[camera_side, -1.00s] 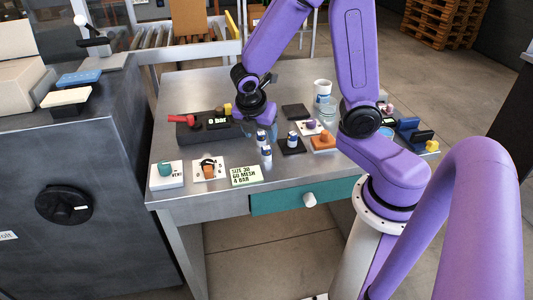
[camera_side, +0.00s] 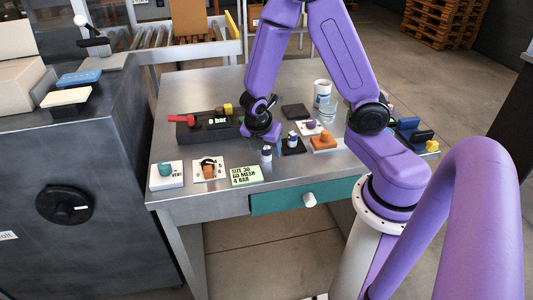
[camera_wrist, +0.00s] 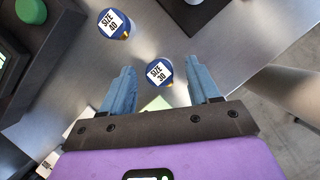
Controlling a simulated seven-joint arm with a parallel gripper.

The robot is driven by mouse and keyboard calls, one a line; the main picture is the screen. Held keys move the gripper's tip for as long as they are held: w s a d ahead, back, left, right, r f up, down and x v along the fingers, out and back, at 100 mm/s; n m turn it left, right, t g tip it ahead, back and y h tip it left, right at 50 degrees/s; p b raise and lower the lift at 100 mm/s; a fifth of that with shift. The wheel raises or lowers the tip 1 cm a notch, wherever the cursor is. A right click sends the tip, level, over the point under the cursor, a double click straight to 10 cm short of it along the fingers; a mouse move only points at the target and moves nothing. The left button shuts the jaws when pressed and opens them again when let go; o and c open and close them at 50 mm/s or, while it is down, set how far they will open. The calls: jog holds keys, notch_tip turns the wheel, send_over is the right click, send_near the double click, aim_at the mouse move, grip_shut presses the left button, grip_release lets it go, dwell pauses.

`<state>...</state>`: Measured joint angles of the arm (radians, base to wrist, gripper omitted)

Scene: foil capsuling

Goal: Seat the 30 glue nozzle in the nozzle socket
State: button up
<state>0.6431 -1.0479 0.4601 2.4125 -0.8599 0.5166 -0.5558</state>
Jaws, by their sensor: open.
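The 30 glue nozzle (camera_wrist: 158,72), blue-rimmed with a white SIZE 30 label, stands on the steel table between the fingertips of my gripper (camera_wrist: 162,88). My gripper is open, and I see no finger closed on the nozzle. A SIZE 40 nozzle (camera_wrist: 112,23) stands just beyond it. In the side view my gripper (camera_side: 262,136) is low over the table, its fingers mostly hidden. A small white-and-blue nozzle (camera_side: 266,155) shows just in front of it, its label unreadable there. I cannot clearly identify the nozzle socket.
A dark square pad (camera_side: 293,152) with a white-and-blue piece on it is to the right, beside an orange block (camera_side: 323,142). A black box (camera_side: 190,132) with a red lever is to the left. A SIZE 30 card (camera_side: 245,176) lies near the front edge.

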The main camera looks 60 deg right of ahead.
aim_at(265, 149)
grip_shut()
jog(key=shift+r, duration=0.2)
jog(key=shift+r, duration=0.5)
notch_tip(265, 149, up, 2)
jog(key=s+a+r, duration=0.2)
jog(key=s+r, duration=0.7)
jog(key=s, duration=0.4)
jog(key=shift+s+a+r, duration=0.15)
jog(key=shift+s+r, duration=0.2)
